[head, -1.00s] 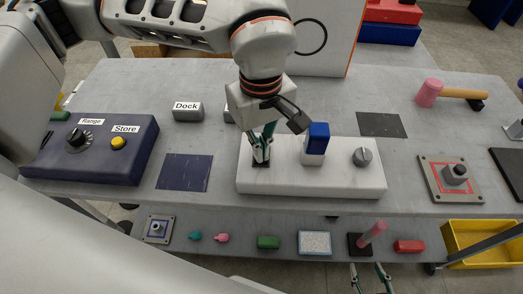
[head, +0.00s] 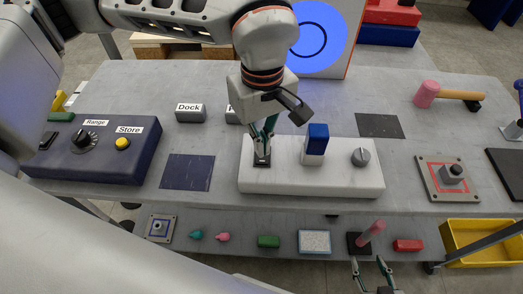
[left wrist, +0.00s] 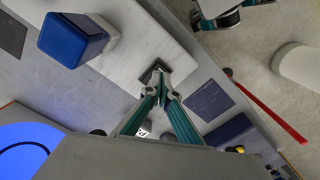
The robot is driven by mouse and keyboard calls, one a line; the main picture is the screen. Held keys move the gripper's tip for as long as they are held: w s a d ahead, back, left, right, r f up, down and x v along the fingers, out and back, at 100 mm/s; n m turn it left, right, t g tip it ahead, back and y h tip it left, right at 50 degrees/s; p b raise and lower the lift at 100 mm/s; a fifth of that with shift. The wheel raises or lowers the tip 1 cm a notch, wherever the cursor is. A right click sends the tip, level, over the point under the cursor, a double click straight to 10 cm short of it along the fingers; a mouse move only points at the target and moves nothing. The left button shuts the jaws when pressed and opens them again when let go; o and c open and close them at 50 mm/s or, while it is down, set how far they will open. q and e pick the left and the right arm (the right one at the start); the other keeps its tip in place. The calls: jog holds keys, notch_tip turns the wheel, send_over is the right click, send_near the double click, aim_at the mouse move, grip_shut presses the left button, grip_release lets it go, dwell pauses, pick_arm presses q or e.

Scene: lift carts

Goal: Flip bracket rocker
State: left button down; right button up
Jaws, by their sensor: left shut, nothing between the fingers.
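A white box (head: 345,180) on the table carries a small dark rocker (head: 262,161) at its left end, a blue-capped switch (head: 318,138) in the middle and a grey knob (head: 361,157) at the right. My left gripper (head: 263,154) is shut and empty, its tips pointing down at the rocker and partly hiding it. In the left wrist view the tips (left wrist: 160,68) meet over the dark rocker plate (left wrist: 152,76); they seem to touch it. My right gripper (head: 368,260) is open and empty, low at the bottom of the head view.
A panel behind the table shows a lit blue disc (head: 318,38). A dark blue console (head: 95,160) with a knob and yellow button stands left. A pink mallet (head: 440,94) lies right. Small parts lie on a lower shelf (head: 280,226).

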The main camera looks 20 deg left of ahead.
aim_at(262, 160)
pick_arm(q)
jog(key=shift+r+p, duration=1.1)
jog(key=shift+r, duration=1.15)
pick_arm(e)
jog(key=r, duration=0.2)
jog(key=w+r, duration=0.1)
jog(key=shift+w+r, duration=0.2)
jog(key=shift+r, duration=0.15)
pick_arm(q)
jog(key=shift+f, duration=0.1)
